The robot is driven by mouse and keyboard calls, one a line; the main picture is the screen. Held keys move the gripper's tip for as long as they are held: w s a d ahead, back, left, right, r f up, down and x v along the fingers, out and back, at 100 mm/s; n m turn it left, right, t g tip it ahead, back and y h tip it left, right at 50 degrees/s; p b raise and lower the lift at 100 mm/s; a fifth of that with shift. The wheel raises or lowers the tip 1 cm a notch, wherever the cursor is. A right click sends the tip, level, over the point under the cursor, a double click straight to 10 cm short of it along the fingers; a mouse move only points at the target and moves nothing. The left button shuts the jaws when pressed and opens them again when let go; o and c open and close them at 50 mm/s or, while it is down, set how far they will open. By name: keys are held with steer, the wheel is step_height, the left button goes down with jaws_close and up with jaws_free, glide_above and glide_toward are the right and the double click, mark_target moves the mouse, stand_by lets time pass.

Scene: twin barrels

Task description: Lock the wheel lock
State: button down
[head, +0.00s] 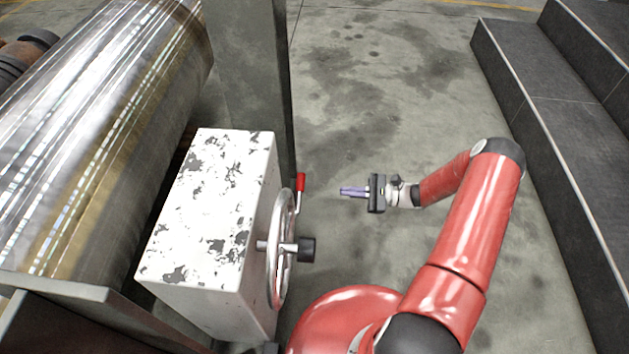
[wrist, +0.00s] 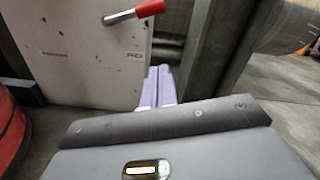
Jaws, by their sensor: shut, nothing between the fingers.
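A silver handwheel (head: 281,250) is mounted on the right side of a white box with chipped paint (head: 215,205). A black knob (head: 307,249) stands out from the wheel. A lever with a red grip (head: 300,183) sits near the wheel's top; the red grip also shows at the top of the wrist view (wrist: 149,8). I cannot tell which part is the lock. My gripper (head: 345,191) is to the right of the lever, apart from it, with its purple fingers together and empty, pointing left. The fingers (wrist: 157,85) also show in the wrist view. The wheel is not visible there.
A dark grey post (head: 250,75) stands behind the box. A large shiny metal barrel (head: 95,120) lies at the left. Dark steps (head: 560,120) rise at the right. The concrete floor between the post and the steps is clear.

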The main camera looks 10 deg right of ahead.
steer(key=shift+f, duration=0.1)
stand_by(0.3)
steer(key=a+r+p, duration=0.1)
steer(key=a+r, duration=0.3)
steer(key=a, duration=0.6)
steer(key=shift+w+a, duration=0.3)
steer(key=shift+a, duration=0.1)
steer(key=shift+r, duration=0.25)
steer(key=shift+r+n, duration=0.2)
steer(key=shift+n, duration=0.1)
